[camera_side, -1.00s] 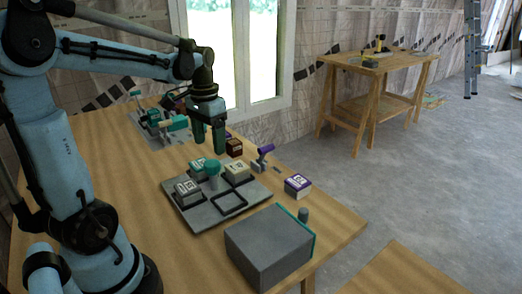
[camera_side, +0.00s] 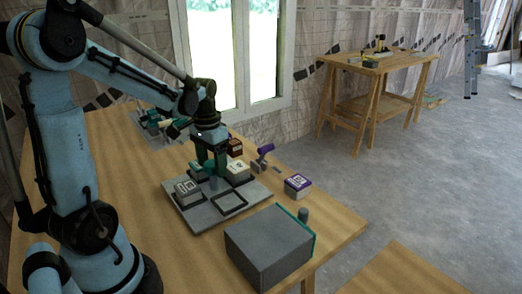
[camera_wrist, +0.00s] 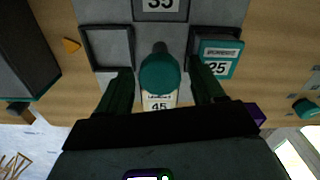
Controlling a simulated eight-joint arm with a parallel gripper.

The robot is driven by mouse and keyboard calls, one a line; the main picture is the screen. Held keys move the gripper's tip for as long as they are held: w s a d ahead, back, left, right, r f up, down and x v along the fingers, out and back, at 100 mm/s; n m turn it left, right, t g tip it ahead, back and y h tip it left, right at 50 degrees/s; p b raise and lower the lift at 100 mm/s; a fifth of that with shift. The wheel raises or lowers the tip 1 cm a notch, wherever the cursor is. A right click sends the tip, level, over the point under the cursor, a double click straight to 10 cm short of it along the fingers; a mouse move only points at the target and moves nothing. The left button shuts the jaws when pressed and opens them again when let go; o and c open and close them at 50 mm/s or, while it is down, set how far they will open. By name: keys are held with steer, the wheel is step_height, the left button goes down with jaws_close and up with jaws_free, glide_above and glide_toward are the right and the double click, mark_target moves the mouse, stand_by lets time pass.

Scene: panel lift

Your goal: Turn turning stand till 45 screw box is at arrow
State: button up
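The grey turning stand (camera_side: 205,215) lies on the table. In the wrist view, its teal round knob (camera_wrist: 160,74) is at the centre. The 45 screw box (camera_wrist: 159,101) is on the near side, partly hidden by the knob and my gripper. The 35 box (camera_wrist: 160,5) is opposite, the 25 box (camera_wrist: 217,60) is at the right, and an empty square pocket (camera_wrist: 109,47) is at the left. An orange arrow (camera_wrist: 71,45) lies beside that pocket. My gripper (camera_wrist: 162,84) is open, one finger on each side of the knob; contact is not visible.
A large grey box (camera_side: 265,245) stands close to the stand's front right. A purple-and-white box (camera_side: 297,186), a purple-handled tool (camera_side: 264,157) and a dark red box (camera_side: 234,147) stand beyond it. More tools (camera_side: 158,124) lie at the back left.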

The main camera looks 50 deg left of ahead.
jaws_close()
steer(key=shift+m, duration=9.1)
